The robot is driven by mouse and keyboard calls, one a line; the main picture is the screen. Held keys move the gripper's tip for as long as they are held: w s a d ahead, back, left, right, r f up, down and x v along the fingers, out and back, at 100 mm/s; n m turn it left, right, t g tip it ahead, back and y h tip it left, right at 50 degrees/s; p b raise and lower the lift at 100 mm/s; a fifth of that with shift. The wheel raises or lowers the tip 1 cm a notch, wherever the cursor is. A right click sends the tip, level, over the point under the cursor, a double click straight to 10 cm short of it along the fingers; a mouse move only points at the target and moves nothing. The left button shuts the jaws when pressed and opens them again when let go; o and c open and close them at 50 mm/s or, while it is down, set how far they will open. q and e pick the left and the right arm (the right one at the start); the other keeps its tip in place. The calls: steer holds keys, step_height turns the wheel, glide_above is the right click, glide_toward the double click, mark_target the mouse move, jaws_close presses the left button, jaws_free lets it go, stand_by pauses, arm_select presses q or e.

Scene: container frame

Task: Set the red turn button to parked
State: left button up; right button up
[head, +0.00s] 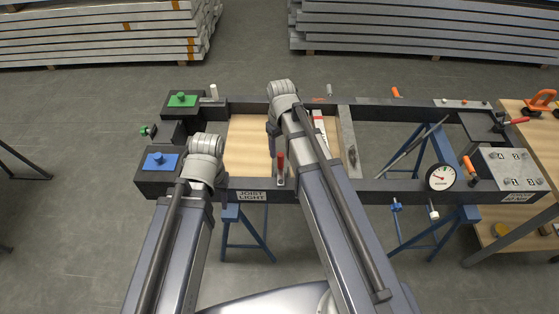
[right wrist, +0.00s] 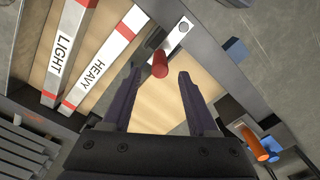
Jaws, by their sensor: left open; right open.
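The red turn button (head: 280,161) shows as a red upright grip on a light metal plate at the frame's near beam, above the JOIST LIGHT label. In the right wrist view, the red grip (right wrist: 160,64) lies beyond and between my right gripper's fingertips (right wrist: 160,72). Those fingers are open and empty, apart from the grip. The plate (right wrist: 176,38) runs from the grip onto the beam, with a dark round fastener. In the head view, my right arm hides most of its gripper (head: 272,130). My left gripper (head: 203,178) is over the left end, mostly hidden by its wrist.
A wooden panel (head: 245,145) fills the frame's left opening. LIGHT (right wrist: 64,45) and HEAVY (right wrist: 98,62) bars lie beside the button. A blue block (head: 162,161) and a green block (head: 182,100) sit at the left end. A gauge (head: 440,177) stands at right.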

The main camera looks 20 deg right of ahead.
mark_target(281, 161)
step_height(281, 161, down, 7)
steer(key=b, duration=0.6)
steer(key=shift+r, duration=0.1)
jaws_close()
stand_by(1.2)
